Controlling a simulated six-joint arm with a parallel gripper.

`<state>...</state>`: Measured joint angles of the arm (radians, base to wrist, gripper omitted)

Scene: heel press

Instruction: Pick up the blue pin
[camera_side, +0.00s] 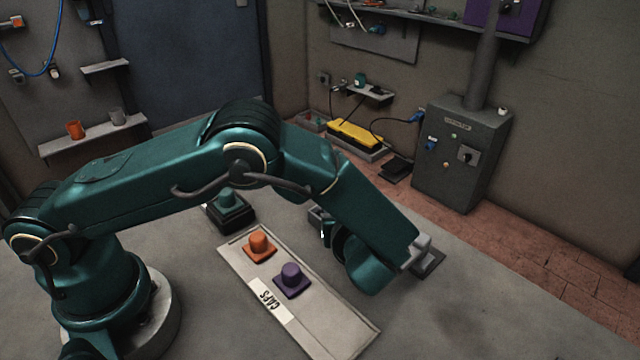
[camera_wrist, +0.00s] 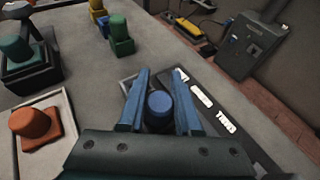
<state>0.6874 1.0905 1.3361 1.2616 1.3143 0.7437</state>
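The blue pin (camera_wrist: 160,103) stands in the wrist view between the two blue fingers of my gripper (camera_wrist: 161,74). Its round top is visible; its lower part is hidden by the gripper body. The fingers are spread, one on each side of the pin, with a narrow gap showing on both sides. I cannot tell how deep the fingers reach around it. In the side view my forearm and wrist hide the pin and most of the gripper.
A pale caps tray (camera_side: 335,335) holds an orange cap (camera_side: 259,243) and a purple cap (camera_side: 291,279). A teal cap (camera_side: 229,199) sits on a dark block behind it. In the wrist view a green piece (camera_wrist: 120,36) stands beyond the fingers, and a labelled strip (camera_wrist: 203,100) lies right.

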